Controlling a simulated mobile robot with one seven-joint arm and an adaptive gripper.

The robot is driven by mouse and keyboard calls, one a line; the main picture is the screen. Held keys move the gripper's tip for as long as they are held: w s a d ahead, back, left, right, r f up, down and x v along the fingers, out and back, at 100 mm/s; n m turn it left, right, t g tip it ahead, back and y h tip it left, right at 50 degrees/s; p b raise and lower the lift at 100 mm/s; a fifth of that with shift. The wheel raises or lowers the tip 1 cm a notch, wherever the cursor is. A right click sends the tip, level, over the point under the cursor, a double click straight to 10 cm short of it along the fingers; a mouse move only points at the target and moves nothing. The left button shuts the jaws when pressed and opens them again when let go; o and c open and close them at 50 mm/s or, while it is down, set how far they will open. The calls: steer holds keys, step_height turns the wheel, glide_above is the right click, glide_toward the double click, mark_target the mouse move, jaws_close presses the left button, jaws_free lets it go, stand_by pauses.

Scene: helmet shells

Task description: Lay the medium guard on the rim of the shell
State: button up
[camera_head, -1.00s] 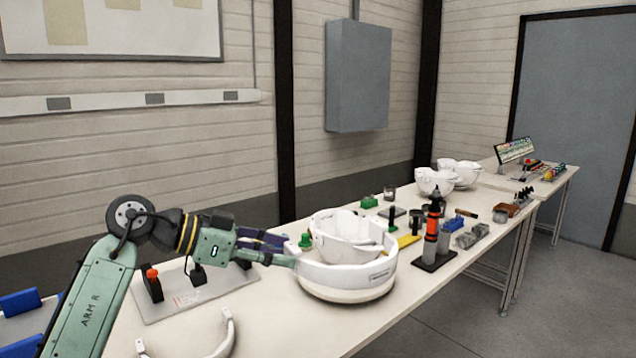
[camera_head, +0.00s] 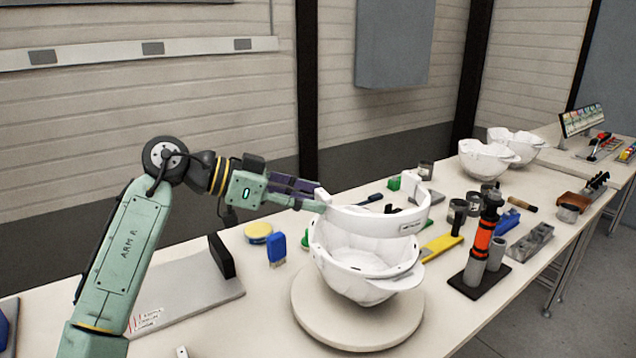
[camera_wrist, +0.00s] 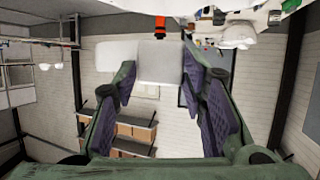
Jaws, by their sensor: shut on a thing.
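The medium guard (camera_head: 378,221) is a white curved band with a small dark label. My gripper (camera_head: 322,199) is shut on its left end in the head view. The guard appears above the white shell (camera_head: 350,285), with its front stretch over the shell's opening; whether any part touches the rim I cannot tell. The shell sits open side up on a round pale stand (camera_head: 345,333). In the wrist view my gripper's purple-padded fingers (camera_wrist: 160,88) stand either side of a pale piece of the guard (camera_wrist: 160,62).
A black stand with an orange-banded tool (camera_head: 483,240) is right of the shell. A yellow bar (camera_head: 441,244), blue brush (camera_head: 276,248) and yellow-rimmed tin (camera_head: 258,233) lie nearby. More white shells (camera_head: 486,160) stand farther back. A grey plate (camera_head: 195,300) lies at left.

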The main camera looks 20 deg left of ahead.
steer(key=shift+w+r, duration=0.1)
steer(key=shift+w, duration=0.1)
steer(key=shift+s, duration=0.2)
step_height(320, 180, down, 7)
steer(key=b, duration=0.4)
steer(key=shift+b, duration=0.4)
steer(key=shift+f+b, duration=0.35)
steer(key=shift+f, duration=0.1)
stand_by(0.4)
steer(key=o, duration=1.3)
steer(key=shift+a, duration=0.1)
